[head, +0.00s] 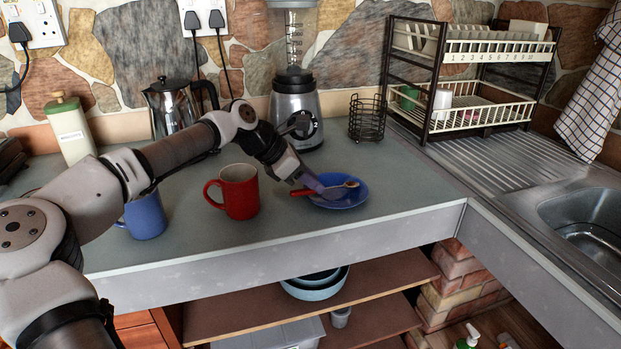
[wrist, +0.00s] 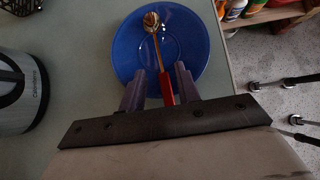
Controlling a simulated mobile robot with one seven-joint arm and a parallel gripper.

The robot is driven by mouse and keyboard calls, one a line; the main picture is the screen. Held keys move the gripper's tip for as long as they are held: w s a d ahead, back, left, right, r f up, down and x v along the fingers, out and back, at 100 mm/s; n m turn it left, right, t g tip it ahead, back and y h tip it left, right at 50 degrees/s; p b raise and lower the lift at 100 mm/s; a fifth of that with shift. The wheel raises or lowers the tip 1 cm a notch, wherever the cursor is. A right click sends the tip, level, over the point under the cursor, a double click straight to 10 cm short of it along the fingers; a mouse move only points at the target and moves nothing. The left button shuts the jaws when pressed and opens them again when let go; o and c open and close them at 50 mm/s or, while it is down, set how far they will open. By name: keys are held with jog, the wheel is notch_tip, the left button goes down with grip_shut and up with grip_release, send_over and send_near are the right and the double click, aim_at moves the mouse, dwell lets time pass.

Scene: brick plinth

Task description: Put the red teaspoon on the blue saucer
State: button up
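The red teaspoon (head: 303,192) lies on the blue saucer (head: 346,202) on the counter. In the wrist view, the spoon's metal bowl (wrist: 151,21) is over the far part of the saucer (wrist: 200,42), and its red handle (wrist: 167,88) points back towards my gripper. My gripper (head: 325,192) is low over the saucer. In the wrist view, my gripper (wrist: 159,69) is open, one finger on each side of the handle with a gap to both. The handle's near end is hidden behind the gripper body.
A red mug (head: 239,192) and a blue mug (head: 146,216) stand left of the saucer. Behind are a blender (head: 296,110), a metal pot (head: 172,107), a wire basket (head: 367,118) and a dish rack (head: 437,75). The counter's front edge is close to the saucer; the sink (head: 590,222) is right.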

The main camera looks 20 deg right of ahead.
jog(key=shift+o, duration=0.3)
jog(key=shift+a+r, duration=0.1)
jog(key=d+r+p+v, duration=0.1)
jog(key=p+v, duration=0.1)
jog(key=v, duration=0.6)
jog(key=d+r+p+v, duration=0.1)
jog(key=v, duration=0.8)
jog(key=shift+d+r+p, duration=0.25)
jog(key=shift+r+p, duration=0.1)
jog(key=shift+p, duration=0.05)
jog(key=shift+w, duration=0.1)
